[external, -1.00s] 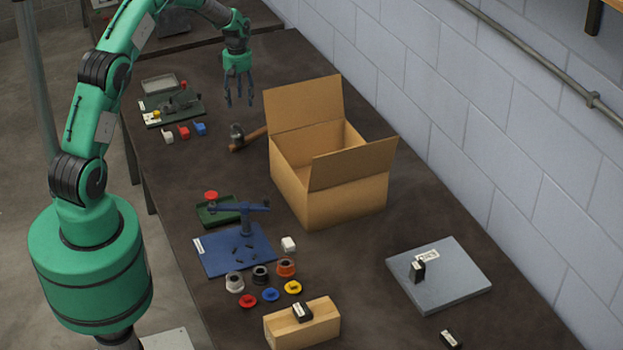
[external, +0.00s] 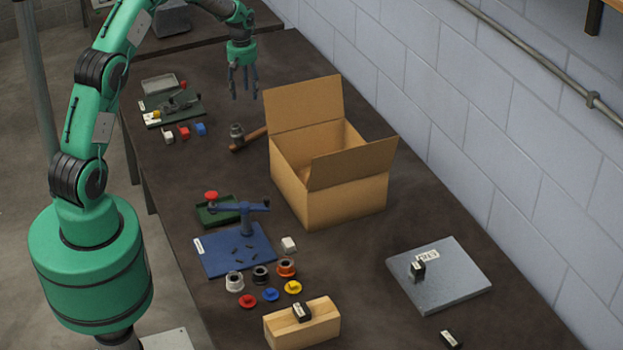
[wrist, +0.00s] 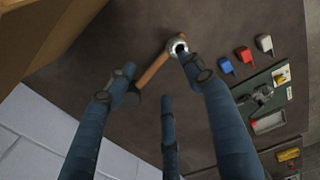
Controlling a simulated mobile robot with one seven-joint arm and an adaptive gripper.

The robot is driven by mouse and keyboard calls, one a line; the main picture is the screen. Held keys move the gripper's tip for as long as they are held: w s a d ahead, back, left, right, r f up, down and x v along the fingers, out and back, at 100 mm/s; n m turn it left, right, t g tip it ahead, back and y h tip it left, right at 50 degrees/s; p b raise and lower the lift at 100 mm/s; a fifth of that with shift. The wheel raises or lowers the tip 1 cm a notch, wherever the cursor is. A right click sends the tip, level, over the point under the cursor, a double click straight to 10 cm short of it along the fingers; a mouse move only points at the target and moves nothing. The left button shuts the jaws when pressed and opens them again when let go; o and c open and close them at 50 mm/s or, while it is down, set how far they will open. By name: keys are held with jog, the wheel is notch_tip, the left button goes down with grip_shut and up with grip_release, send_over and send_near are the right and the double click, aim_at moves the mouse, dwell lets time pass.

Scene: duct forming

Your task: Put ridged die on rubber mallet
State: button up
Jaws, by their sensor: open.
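The rubber mallet (external: 237,137), with a dark head and a brown wooden handle, lies on the table left of the cardboard box. It also shows in the wrist view (wrist: 152,69), beyond my fingers. My gripper (external: 244,93) is open and empty, its several fingers pointing down above the table behind the mallet in the external view. In the wrist view my gripper (wrist: 158,77) overlaps the mallet, apparently above it. Small black blocks with pale labels sit on a wooden block (external: 302,312), on a grey plate (external: 418,270) and on the table (external: 450,339). I cannot tell which is the ridged die.
An open cardboard box (external: 345,208) stands close right of the mallet, its flaps raised. A blue fixture (external: 225,262), coloured rings and caps fill the near left. A green fixture (external: 185,112) and small coloured blocks (external: 184,132) lie left of the mallet.

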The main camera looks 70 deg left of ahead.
jog(key=s+d+r+m+t, duration=0.1)
jog(key=s+d+r+m, duration=0.25)
jog(key=d+r, duration=1)
jog(key=s+d+r+m+t, duration=0.1)
jog(key=s+d+r+m, duration=0.3)
jog(key=d+r, duration=1)
jog(key=s+d+r+m+t, duration=0.1)
jog(key=s+d+m, duration=0.4)
jog(key=s+d, duration=0.6)
jog(key=s+d+r+m+t, duration=0.2)
jog(key=s+d+m, duration=0.4)
jog(key=s+d, duration=0.5)
jog(key=s+r, duration=0.1)
jog(key=s, duration=0.3)
jog(key=shift+d+r, duration=0.35)
jog(key=shift+d, duration=0.05)
jog(key=shift+m, duration=0.25)
notch_tip(320, 180, down, 12)
jog(key=b, duration=1.2)
jog(key=shift+f, duration=0.15)
